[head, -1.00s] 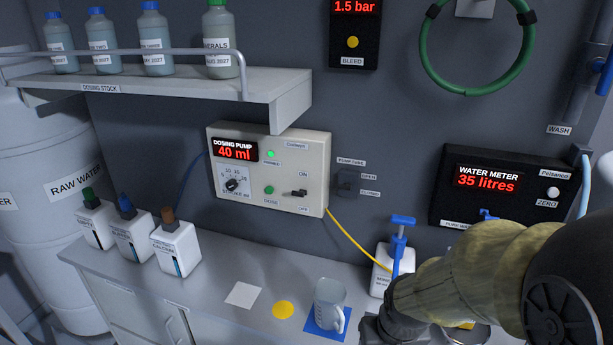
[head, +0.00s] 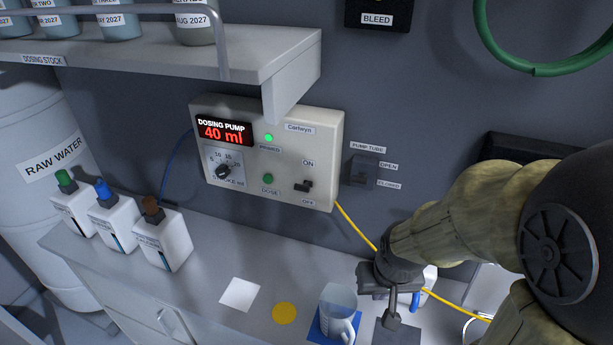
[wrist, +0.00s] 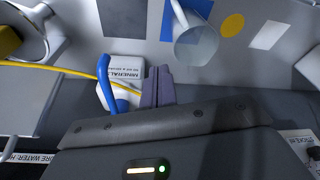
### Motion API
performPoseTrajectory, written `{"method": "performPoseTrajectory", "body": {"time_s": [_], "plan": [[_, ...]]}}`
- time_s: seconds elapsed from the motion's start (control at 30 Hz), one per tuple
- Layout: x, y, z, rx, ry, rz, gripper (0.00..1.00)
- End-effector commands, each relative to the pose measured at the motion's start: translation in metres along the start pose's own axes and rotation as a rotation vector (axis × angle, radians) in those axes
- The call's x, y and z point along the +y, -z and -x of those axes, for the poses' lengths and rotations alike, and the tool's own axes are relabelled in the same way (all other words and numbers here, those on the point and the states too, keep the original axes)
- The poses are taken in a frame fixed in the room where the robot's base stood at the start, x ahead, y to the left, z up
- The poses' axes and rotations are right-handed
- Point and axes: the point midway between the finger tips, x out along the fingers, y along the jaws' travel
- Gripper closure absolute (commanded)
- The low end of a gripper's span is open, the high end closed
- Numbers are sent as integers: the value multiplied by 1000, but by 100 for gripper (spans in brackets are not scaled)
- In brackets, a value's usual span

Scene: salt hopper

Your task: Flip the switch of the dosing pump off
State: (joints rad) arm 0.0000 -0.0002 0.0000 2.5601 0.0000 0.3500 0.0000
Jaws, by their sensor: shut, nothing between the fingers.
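The dosing pump (head: 240,185) is a cream wall box in the head view, with a red display reading 40 ml and a lit green lamp. Its switch (head: 304,187) is a small black lever low on the right of its face, between the ON and OFF labels. The lever is too small to tell its position surely. My gripper (head: 392,318) is shut and empty, below and to the right of the pump and well apart from the switch. In the wrist view its closed fingers (wrist: 158,86) point at the bench, beside a white minerals bottle (wrist: 122,72) with a blue spout.
A shelf (head: 170,70) with bottles juts out above the pump. A pump tube valve (head: 363,172) is on the wall to its right. A yellow tube (head: 357,225) runs down near my arm. A clear jug (head: 337,310) and several white bottles (head: 163,240) stand on the bench.

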Motion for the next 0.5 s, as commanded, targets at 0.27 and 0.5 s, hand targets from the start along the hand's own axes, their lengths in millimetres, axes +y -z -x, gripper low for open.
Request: {"method": "performPoseTrajectory", "body": {"time_s": [0.27,0.5], "plan": [[1,2,1,5,-2,4,100],[9,41,24,142,-57,134,100]]}}
